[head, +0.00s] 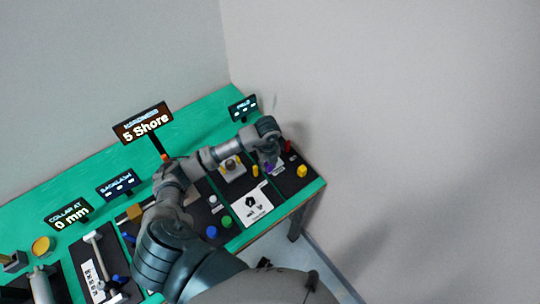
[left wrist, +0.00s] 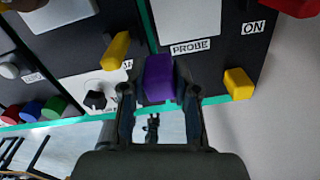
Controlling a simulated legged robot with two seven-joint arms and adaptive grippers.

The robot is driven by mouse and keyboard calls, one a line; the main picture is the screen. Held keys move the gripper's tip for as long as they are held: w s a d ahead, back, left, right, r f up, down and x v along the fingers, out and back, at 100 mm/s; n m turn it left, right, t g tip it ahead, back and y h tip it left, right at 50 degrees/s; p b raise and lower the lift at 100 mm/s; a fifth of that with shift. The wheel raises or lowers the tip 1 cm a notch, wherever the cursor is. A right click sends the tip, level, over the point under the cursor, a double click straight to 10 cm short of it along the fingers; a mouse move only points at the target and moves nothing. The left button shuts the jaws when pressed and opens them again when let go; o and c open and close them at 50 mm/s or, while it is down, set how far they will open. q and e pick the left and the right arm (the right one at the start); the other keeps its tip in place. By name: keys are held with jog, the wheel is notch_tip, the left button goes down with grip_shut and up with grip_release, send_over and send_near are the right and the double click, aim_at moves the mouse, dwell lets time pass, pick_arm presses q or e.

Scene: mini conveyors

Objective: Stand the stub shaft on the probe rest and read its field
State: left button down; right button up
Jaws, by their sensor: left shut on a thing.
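My left gripper (left wrist: 158,96) is shut on a purple block-like piece (left wrist: 160,78), which I take to be the stub shaft. The piece also shows as a purple patch in the head view (head: 268,167), partly hidden by my left gripper (head: 270,154). In the left wrist view it is in front of the dark panel, just below the white PROBE label (left wrist: 193,47). I cannot tell whether it touches anything below. The probe rest is not clearly seen. The field display (head: 243,107) stands at the back and shows only dashes. My right gripper is not in view.
A yellow block (left wrist: 238,83) lies right of the piece, and a yellow piece (left wrist: 117,50) lies left. A red part (left wrist: 300,8) is by the ON label. Blue (head: 211,232) and green (head: 226,221) knobs are further left. The HARDNESS display (head: 142,124) reads 5 Shore.

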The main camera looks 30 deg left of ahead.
pick_arm(q)
jog(key=w, duration=0.1)
jog(key=w+a, duration=0.1)
jog(key=w, duration=0.3)
jog(key=shift+a+f, duration=0.2)
jog(key=shift+a, duration=0.15)
jog(key=shift+w+d, duration=0.15)
jog(key=shift+w, duration=0.1)
jog(key=f, duration=0.2)
jog(key=shift+s+d+f+p, duration=0.1)
jog(key=shift+d+f+p, duration=0.15)
jog(key=shift+f+p, duration=0.1)
jog(key=shift+a+f, duration=0.15)
jog(key=shift+f, duration=0.15)
jog(key=shift+a+f, duration=0.1)
jog(key=shift+a, duration=0.15)
jog(key=c, duration=1.3)
grip_release()
jog(key=shift+a, duration=0.2)
jog(key=o, duration=0.4)
jog(key=shift+a+f, duration=0.1)
jog(key=shift+a, duration=0.1)
jog(key=shift+d, duration=0.25)
jog(key=shift+d+r, duration=0.3)
jog(key=shift+r, duration=0.25)
jog(key=shift+a+r+b, duration=0.1)
jog(key=shift+r+b, duration=0.3)
jog(key=shift+r, duration=5.2)
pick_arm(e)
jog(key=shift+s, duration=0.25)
